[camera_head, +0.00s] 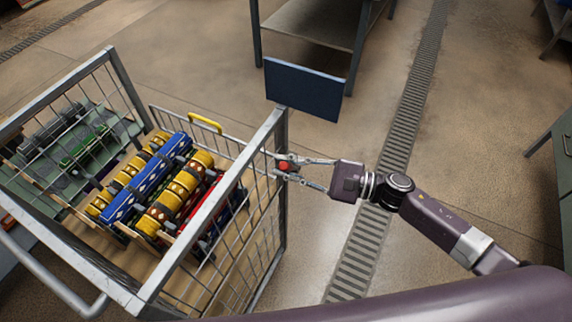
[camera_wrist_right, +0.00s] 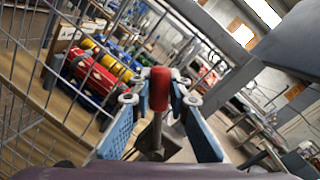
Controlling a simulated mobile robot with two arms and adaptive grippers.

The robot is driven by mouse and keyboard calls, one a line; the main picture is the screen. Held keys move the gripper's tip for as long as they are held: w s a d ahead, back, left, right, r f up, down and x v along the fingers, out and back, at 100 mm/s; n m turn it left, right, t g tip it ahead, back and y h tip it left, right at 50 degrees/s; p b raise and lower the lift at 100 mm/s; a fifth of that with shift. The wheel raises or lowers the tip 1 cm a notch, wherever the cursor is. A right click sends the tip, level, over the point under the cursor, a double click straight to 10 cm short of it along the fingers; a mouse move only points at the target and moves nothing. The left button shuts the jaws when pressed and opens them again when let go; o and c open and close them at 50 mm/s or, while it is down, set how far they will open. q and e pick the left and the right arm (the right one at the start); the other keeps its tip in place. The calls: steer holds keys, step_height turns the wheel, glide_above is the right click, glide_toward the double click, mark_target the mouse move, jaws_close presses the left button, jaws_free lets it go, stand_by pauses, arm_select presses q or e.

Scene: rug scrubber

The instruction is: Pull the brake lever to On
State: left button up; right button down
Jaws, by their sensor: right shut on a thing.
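The brake lever (camera_head: 285,166) has a red grip and sits at the right side of the wire cart (camera_head: 213,218). In the right wrist view the red grip (camera_wrist_right: 159,88) stands upright on a dark metal stem, between the two blue-padded fingers. My right gripper (camera_head: 283,171) reaches in from the right and is shut on the lever's red grip. The fingers hide part of the lever in the head view. I cannot read any On or Off marking. My left gripper is not in view.
The cart holds rolls with yellow, blue and red parts (camera_head: 150,178). A dark blue panel (camera_head: 303,88) stands beyond my right gripper, by a grey table (camera_head: 318,22). A drain grate (camera_head: 405,120) crosses the open floor. A green cabinet (camera_head: 561,150) is at the right edge.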

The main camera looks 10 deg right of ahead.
steer(key=shift+w+d+r+m+b, duration=0.1)
steer(key=shift+w+d+m+b, duration=0.15)
steer(key=shift+w+m+b, duration=0.4)
steer(key=w+d+m+b, duration=0.1)
steer(key=m+b, duration=0.1)
steer(key=b, duration=0.1)
steer(key=w+d+m+t+b, duration=0.1)
steer(key=w+m+b, duration=0.1)
steer(key=m+b, duration=0.1)
steer(key=w+d+r+m+b, duration=0.1)
steer(key=w+d+m+b, duration=0.1)
steer(key=m+b, duration=0.1)
steer(key=shift+w+t+y, duration=0.15)
steer(key=shift+t+y, duration=0.15)
steer(key=shift+y, duration=0.1)
steer(key=shift+w+d+f+m+t+b, duration=0.25)
steer(key=shift+w+d+m+b, duration=0.15)
steer(key=shift+w+m+b, duration=0.5)
steer(key=shift+w+d+f+m+t+b, duration=0.2)
steer(key=shift+w+d+m+b, duration=0.25)
steer(key=shift+m, duration=0.75)
steer(key=shift+w+d+f+m+t+b, duration=0.25)
steer(key=shift+w+d+m+b, duration=0.25)
steer(key=shift+m+b, duration=0.45)
steer(key=c, duration=1.8)
jaws_free()
steer(key=shift+w, duration=0.1)
